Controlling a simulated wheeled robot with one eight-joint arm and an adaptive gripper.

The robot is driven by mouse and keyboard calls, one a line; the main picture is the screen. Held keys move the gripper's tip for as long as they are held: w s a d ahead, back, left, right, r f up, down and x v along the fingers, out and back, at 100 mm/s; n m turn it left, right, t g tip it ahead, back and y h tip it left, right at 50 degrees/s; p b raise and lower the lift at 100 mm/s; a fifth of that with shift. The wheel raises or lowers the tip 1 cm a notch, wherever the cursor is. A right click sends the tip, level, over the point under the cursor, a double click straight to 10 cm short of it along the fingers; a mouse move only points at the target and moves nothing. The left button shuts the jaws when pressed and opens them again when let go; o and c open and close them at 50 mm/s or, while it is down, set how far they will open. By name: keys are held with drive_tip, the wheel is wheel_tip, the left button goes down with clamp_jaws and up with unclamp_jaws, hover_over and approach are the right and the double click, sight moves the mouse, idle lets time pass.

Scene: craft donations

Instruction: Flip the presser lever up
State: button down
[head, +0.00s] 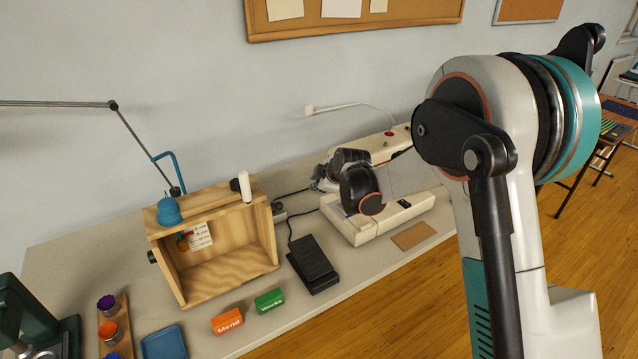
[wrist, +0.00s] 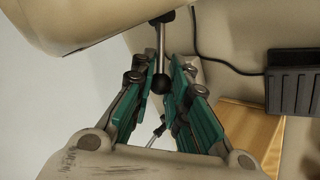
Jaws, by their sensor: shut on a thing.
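The white sewing machine (head: 400,212) stands on the table in the head view; its head also fills the upper left of the wrist view (wrist: 85,20). The presser lever (wrist: 160,45) is a thin metal rod with a black ball knob. In the wrist view it points away from the machine head and lies between the teal fingers of my gripper (wrist: 164,78). My gripper is shut on the lever, close to its knob. In the head view my dark wrist parts cover the machine's needle area, and the lever and fingertips cannot be made out.
A black foot pedal (head: 312,262) and a wooden box (head: 270,238) stand left of the machine. Green (head: 269,300) and orange (head: 227,321) labelled blocks lie near the front edge. A brown pad (head: 413,236) lies in front.

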drive_tip(key=c, duration=1.5)
unclamp_jaws()
drive_tip(key=v, duration=1.2)
drive_tip(key=s+d+r+m+h, duration=0.1)
drive_tip(key=s+d+r+m, duration=0.4)
drive_tip(key=s, duration=0.4)
drive_tip(key=s+d+r+m+h, duration=0.1)
drive_tip(key=s+d+r+m, duration=0.3)
drive_tip(key=s+d, duration=0.45)
drive_tip(key=s+d+f+m, duration=0.1)
drive_tip(key=s+d+m, duration=0.1)
drive_tip(key=s, duration=0.4)
drive_tip(key=s+d+f+m+h, duration=0.1)
drive_tip(key=s+d+m, duration=0.1)
drive_tip(key=s, duration=0.4)
drive_tip(key=s+d+f+m+g+h, duration=0.1)
drive_tip(key=s+d+m, duration=0.1)
drive_tip(key=s+m, duration=0.2)
drive_tip(key=shift+s+d+f+m, duration=0.1)
drive_tip(key=shift+s+f+m, duration=0.1)
drive_tip(key=shift+s, duration=0.5)
drive_tip(key=shift+s+d+f+m, duration=0.1)
drive_tip(key=shift+s+f, duration=0.05)
drive_tip(key=shift+s, duration=0.55)
